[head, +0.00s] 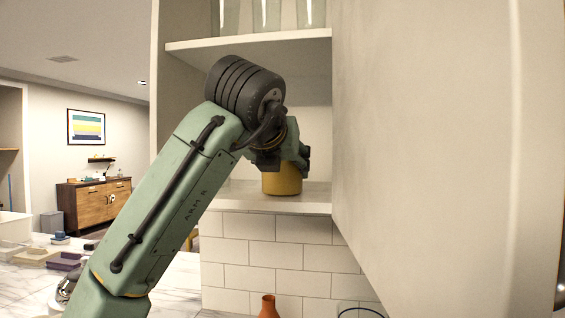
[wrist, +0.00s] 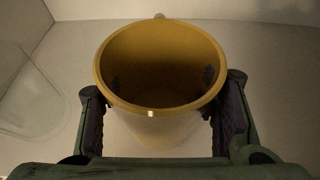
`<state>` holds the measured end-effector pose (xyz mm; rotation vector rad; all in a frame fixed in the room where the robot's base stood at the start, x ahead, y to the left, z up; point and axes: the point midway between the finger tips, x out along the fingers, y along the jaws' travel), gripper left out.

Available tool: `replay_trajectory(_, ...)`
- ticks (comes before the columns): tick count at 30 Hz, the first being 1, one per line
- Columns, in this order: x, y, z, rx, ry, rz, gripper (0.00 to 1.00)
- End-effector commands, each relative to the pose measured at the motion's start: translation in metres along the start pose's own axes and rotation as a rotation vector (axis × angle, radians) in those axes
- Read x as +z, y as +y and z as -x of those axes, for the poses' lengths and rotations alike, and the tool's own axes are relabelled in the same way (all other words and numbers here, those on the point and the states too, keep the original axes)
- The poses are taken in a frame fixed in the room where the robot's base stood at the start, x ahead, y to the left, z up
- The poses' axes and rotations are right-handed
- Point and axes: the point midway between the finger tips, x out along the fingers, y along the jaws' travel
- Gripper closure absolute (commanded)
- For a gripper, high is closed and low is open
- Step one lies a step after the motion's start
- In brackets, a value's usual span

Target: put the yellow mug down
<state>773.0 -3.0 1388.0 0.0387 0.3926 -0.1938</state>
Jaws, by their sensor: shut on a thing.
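The yellow mug (head: 282,181) is upright in the lower compartment of the open wall cabinet, at or just above its bottom shelf (head: 312,197); I cannot tell whether it touches. In the wrist view I look into the empty mug (wrist: 158,62) from above, and its rim faces me. My gripper (head: 283,160) reaches in from the left. Its two dark pads are on the left and right sides of the mug, shut on it. In the wrist view my gripper (wrist: 162,122) spans the near part of the mug.
Several tall glasses (head: 266,14) stand on the upper shelf (head: 250,40). A large cabinet door or panel (head: 430,130) fills the right. A clear glass (wrist: 28,90) stands left of the mug in the wrist view. An orange vase (head: 268,307) is below, near the tiles.

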Motion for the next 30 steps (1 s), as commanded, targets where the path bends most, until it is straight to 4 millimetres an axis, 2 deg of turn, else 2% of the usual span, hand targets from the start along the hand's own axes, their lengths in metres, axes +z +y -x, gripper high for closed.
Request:
replay_trajectory(6,-0.003,0.0,-0.001,0.0,-0.001,0.0,0.84)
replay_trajectory(7,-0.003,0.0,-0.001,0.0,0.0,0.0,0.43)
replay_trajectory(15,-0.002,0.0,-0.001,0.0,0.0,0.0,0.25)
replay_trajectory(26,0.001,0.0,0.001,0.0,0.0,0.0,0.24)
replay_trajectory(30,-0.001,0.0,0.016,0.0,-0.003,-0.001,0.24)
